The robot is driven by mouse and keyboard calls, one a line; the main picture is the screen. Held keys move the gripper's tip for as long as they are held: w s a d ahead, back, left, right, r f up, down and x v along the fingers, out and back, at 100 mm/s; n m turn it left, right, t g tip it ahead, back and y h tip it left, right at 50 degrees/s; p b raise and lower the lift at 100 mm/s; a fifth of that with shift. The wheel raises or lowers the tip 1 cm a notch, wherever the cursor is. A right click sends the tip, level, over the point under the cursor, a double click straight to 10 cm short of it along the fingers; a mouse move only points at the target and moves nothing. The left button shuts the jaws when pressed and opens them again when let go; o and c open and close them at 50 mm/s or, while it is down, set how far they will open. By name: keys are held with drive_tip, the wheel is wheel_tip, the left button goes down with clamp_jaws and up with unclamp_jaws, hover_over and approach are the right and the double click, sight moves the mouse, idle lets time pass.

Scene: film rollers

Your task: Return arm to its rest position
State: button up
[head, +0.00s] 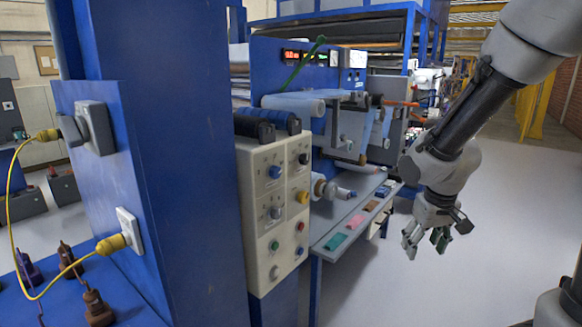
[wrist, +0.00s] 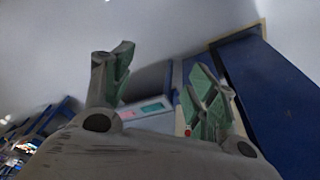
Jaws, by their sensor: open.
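My gripper (head: 426,243) hangs from my arm at the right of the head view, its fingers pointing down. It is open, with nothing between the fingers. It is over bare grey floor, to the right of the machine's grey shelf (head: 340,236). In the wrist view my gripper (wrist: 160,95) shows two spread fingers with green pads and a clear gap between them.
A beige control panel (head: 274,215) with knobs and buttons stands left of centre. A blue column (head: 175,150) carries a plugged-in yellow cable (head: 20,225). The shelf holds small coloured items, among them a green one (head: 335,242). The grey floor (head: 500,230) at right is clear.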

drive_tip(key=s+d+r+t, duration=0.1)
drive_tip(key=s+d+r, duration=0.1)
drive_tip(key=s+r, duration=0.5)
drive_tip(key=s+d+r+m+t, duration=0.1)
drive_tip(key=s+d+r, duration=0.1)
drive_tip(key=s+r, duration=0.6)
drive_tip(key=shift+s+d+r+y, duration=0.25)
drive_tip(key=shift+s+d+y, duration=0.1)
drive_tip(key=shift+s, duration=0.25)
drive_tip(key=shift+c, duration=0.2)
